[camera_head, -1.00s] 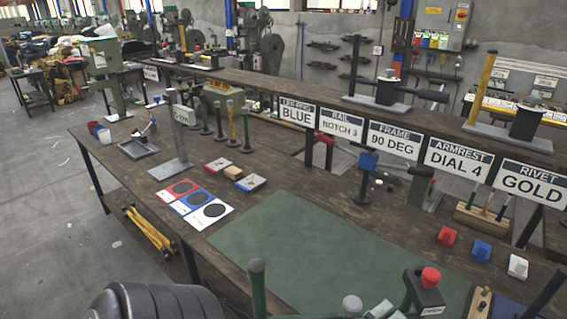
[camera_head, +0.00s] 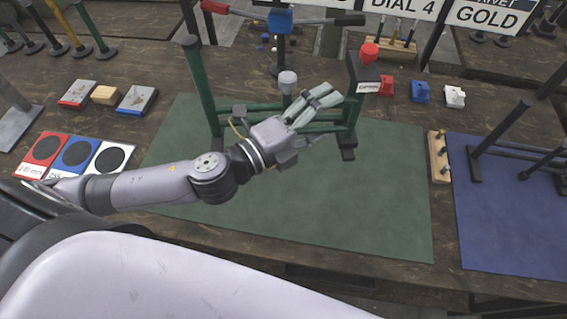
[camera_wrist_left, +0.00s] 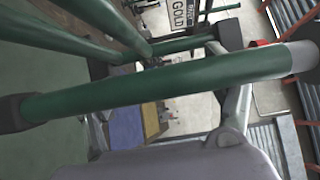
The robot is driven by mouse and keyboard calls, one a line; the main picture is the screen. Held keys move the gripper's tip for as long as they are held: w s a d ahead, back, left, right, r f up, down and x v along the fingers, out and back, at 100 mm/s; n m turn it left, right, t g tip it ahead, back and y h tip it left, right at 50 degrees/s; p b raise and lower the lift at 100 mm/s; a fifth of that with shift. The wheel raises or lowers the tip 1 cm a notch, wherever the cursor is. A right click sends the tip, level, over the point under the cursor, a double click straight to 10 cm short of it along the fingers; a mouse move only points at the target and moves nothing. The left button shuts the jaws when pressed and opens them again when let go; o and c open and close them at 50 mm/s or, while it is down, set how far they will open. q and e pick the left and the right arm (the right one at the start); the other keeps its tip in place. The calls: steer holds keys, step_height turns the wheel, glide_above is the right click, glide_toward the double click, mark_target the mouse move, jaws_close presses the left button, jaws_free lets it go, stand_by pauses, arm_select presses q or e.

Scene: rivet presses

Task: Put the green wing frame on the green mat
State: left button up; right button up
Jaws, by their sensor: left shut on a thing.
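The green wing frame (camera_head: 201,92) has two upright posts, crossbars, dark feet and a short grey-capped post. A dark block with a red knob and an "OPEN" label tops its right end. It appears upright over the back part of the green mat (camera_head: 300,205); I cannot tell whether its feet touch the mat. My left gripper (camera_head: 318,105) is shut on the frame near its middle. In the left wrist view, a green tube (camera_wrist_left: 160,85) with a grey end runs across close to the fingers. My right gripper is not in view.
A blue mat (camera_head: 515,215) with a dark frame lies to the right, beside a small wooden peg block (camera_head: 438,157). Red, blue and white circle cards (camera_head: 78,155) lie left. A press with a blue block (camera_head: 280,20) stands behind. The green mat's front part is clear.

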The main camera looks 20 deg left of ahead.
arm_select(q)
steer(key=w+m+g+h+b, duration=0.1)
steer(key=w+r+m+g+h, duration=0.1)
steer(key=w, duration=0.1)
steer(key=w+a+r+h+b, duration=0.1)
steer(key=shift+w+r+m+g+b, duration=0.2)
steer(key=shift+w+m+g+b, duration=0.05)
steer(key=shift+m+g+b, duration=0.15)
steer(key=shift+w+a+r, duration=0.15)
steer(key=shift+a+r, duration=0.05)
steer(key=shift+a, duration=0.05)
steer(key=shift+f+h, duration=0.2)
steer(key=shift+h, duration=0.1)
step_height(320, 180, down, 19)
steer(key=b, duration=0.4)
steer(key=shift+b, duration=0.3)
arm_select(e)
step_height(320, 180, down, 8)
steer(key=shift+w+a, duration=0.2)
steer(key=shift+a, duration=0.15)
arm_select(q)
steer(key=shift+a+f, duration=0.1)
steer(key=shift+f, duration=0.05)
steer(key=o, duration=1.3)
steer(key=shift+f, duration=0.15)
steer(key=o, duration=0.5)
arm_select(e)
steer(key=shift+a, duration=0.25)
